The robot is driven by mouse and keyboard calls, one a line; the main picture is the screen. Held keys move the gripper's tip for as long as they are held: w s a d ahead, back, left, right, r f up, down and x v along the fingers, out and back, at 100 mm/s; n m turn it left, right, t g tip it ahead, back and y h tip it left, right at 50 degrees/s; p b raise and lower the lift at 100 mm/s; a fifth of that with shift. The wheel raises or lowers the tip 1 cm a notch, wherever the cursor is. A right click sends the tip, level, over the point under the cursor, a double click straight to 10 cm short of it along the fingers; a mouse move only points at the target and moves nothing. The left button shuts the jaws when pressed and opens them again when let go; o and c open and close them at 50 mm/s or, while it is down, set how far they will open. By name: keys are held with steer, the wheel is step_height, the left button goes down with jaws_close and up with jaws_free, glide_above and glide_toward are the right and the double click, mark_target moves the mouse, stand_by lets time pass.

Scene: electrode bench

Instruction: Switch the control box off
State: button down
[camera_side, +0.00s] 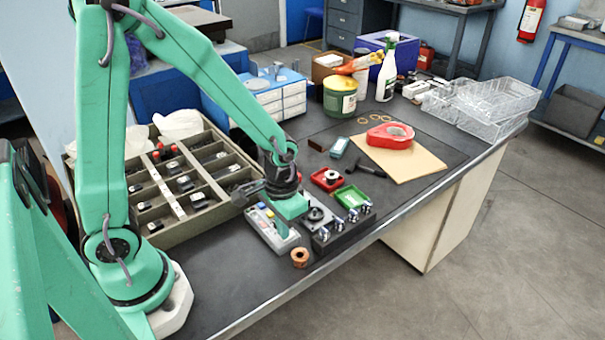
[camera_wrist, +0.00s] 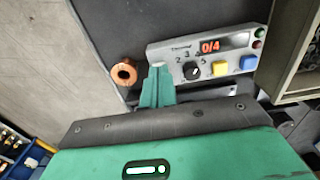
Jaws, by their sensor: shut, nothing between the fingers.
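The control box (camera_wrist: 207,55) is a grey panel in the wrist view. It has a lit display (camera_wrist: 211,46) reading 0/4, a black knob (camera_wrist: 191,70), a yellow button (camera_wrist: 219,68) and a blue button (camera_wrist: 248,63). Two small lamps, red and green, sit at its right end. My gripper (camera_wrist: 158,72) is shut and empty, with its tips at the box's left end. Whether they touch it I cannot tell. A pale patch shows at the tips. In the side view the box (camera_side: 264,230) lies on the bench, partly behind my gripper (camera_side: 284,234).
A copper-coloured ring (camera_side: 300,257) lies near the bench edge, beside the box. A dark block with several metal knobs (camera_side: 341,229) stands close on the right. A compartment tray (camera_side: 190,214) stands on the left. Red and green small trays lie behind.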

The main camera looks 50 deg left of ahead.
steer(key=shift+f, duration=0.15)
steer(key=shift+r, duration=3.55)
steer(key=s+a+r+t, duration=0.2)
steer(key=s+r, duration=0.2)
steer(key=r, duration=0.3)
steer(key=s+a+r+t, duration=0.2)
steer(key=s+r+t, duration=0.1)
steer(key=r, duration=0.3)
steer(key=shift+s+r+t, duration=0.3)
steer(key=shift+s+r, duration=0.05)
steer(key=shift+r, duration=0.05)
